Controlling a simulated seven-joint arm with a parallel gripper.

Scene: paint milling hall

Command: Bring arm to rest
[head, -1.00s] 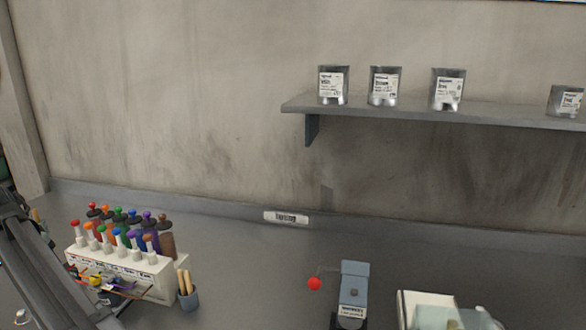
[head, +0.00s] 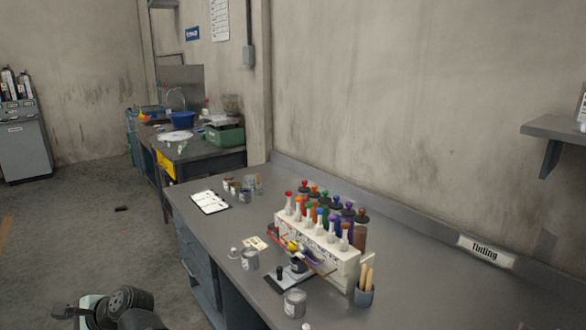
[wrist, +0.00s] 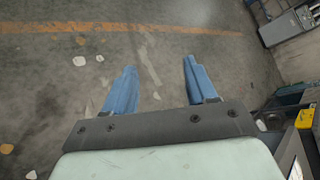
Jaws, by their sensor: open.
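My gripper (wrist: 160,66) shows in the wrist view with its two blue fingers spread apart. Nothing is between them, only bare concrete floor beyond. In the head view, part of my arm (head: 110,308) shows at the bottom left, over the floor to the left of the bench. The gripper's fingers cannot be made out in the head view.
The tinting bench (head: 410,290) holds a rack of colourant bottles (head: 318,238), cans (head: 295,302), a clipboard (head: 210,201) and a brush pot (head: 363,296). A second bench (head: 205,153) stands behind. A grey cabinet (head: 22,145) is at far left. Floor (head: 90,215) between is mostly clear.

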